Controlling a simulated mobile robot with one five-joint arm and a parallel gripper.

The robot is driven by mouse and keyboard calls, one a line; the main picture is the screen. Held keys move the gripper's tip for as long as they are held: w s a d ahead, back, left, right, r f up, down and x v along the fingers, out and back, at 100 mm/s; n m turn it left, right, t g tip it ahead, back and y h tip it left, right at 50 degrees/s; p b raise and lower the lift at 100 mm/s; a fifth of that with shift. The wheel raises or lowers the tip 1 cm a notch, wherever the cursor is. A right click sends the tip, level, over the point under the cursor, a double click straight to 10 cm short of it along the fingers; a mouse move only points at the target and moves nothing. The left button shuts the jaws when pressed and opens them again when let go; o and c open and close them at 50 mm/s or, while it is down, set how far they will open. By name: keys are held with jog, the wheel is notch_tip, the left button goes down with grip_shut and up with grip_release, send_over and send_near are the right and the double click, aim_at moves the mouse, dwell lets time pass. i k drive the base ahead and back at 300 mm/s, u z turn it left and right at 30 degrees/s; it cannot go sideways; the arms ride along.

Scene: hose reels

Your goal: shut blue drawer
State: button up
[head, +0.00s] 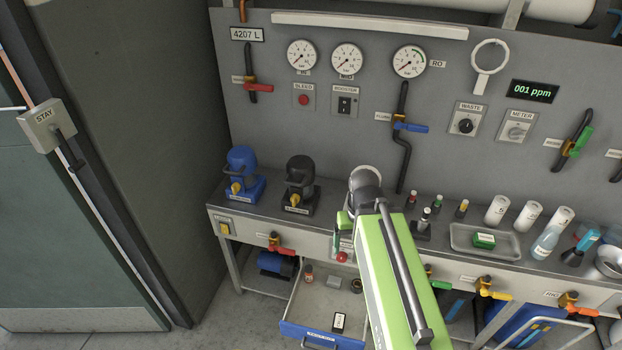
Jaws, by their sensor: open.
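The blue drawer (320,335) is pulled out from under the bench, with its blue front and handle at the bottom of the head view. Its grey inside shows a few small items, among them a dark-framed card (339,322) near the front. My green arm crosses the right side of the drawer and hides part of it. My gripper (364,190), at the arm's far end near the bench's front edge, is open and apart from the drawer front. Its fingertips are hard to make out.
Blue (243,172) and black (300,182) pumps stand on the bench (270,215). A tray (484,242) and bottles are to the right. Floor is clear left of the drawer.

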aim_at(309, 316)
jog(key=k, duration=1.35)
jog(key=u, duration=1.5)
jog(key=i, duration=0.5)
jog(key=z, duration=0.2)
